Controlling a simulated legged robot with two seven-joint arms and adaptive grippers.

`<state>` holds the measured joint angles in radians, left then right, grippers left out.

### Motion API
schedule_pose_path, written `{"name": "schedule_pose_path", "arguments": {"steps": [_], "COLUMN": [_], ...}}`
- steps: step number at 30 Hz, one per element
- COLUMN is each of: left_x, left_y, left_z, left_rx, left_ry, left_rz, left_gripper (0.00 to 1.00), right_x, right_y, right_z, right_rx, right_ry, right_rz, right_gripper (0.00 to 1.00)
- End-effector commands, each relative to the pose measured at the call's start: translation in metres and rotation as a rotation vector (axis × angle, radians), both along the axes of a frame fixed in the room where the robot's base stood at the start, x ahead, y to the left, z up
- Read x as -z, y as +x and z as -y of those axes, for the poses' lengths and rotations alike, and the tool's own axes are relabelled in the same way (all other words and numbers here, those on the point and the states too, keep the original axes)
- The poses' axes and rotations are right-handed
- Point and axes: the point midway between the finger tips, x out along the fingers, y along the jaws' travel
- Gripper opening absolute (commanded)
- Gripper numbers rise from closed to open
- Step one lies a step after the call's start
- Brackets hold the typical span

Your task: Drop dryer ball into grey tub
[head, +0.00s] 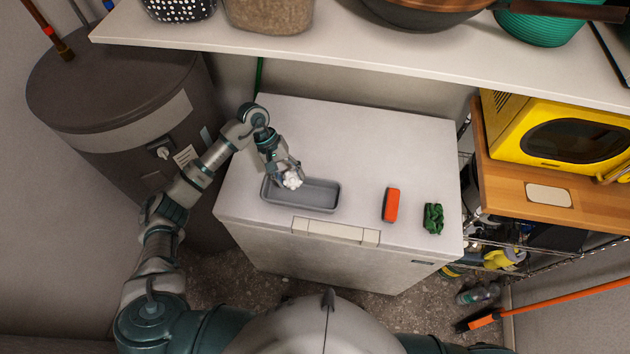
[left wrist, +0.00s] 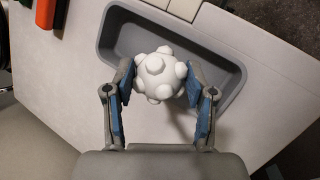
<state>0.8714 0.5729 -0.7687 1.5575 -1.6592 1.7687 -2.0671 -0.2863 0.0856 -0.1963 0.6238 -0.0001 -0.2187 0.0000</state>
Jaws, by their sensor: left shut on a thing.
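The dryer ball (head: 292,180) is white with rounded knobs. My left gripper (head: 285,174) is shut on it and holds it over the left part of the grey tub (head: 322,194). In the left wrist view the ball (left wrist: 160,75) sits between the two blue-padded fingers of the gripper (left wrist: 160,85), with the tub (left wrist: 225,75) behind it. The tub is a shallow grey tray on the white chest top. I cannot tell how high the ball is above it. My right gripper is not in view.
An orange-red block (head: 391,205) and a dark green crumpled item (head: 433,218) lie on the white chest top (head: 370,130), right of the tub. A shelf (head: 350,45) overhangs the back. A dark tank (head: 120,100) stands left, a yellow microwave (head: 560,130) right.

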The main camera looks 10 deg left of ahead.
Motion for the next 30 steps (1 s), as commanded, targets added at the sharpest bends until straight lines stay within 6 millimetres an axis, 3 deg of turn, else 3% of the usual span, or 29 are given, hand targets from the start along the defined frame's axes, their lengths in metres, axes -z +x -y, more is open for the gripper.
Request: {"name": "schedule_pose_path", "arguments": {"steps": [6,11,18,27,28,30], "left_x": [0.021,0.042,0.059,0.06,0.06,0.06], "left_y": [0.001,0.002,0.002,0.002,0.002,0.002], "left_z": [0.004,0.004,0.001,0.001,0.001,0.001], "left_rx": [-0.005,-0.005,-0.004,-0.004,-0.004,-0.004], "left_ry": [0.001,0.002,-0.002,-0.001,-0.001,-0.001], "left_rz": [-0.004,-0.006,-0.004,-0.003,-0.003,-0.003], "left_gripper": [0.23,0.23,0.23,0.23,0.63,0.8], "right_x": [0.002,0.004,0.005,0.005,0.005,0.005], "right_y": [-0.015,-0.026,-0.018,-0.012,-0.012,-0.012], "right_z": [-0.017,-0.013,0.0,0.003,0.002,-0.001], "right_rx": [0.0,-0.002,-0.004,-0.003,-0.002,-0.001], "right_ry": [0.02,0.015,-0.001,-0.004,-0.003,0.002], "right_rz": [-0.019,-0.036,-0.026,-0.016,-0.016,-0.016], "right_gripper": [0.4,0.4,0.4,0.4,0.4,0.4]}}
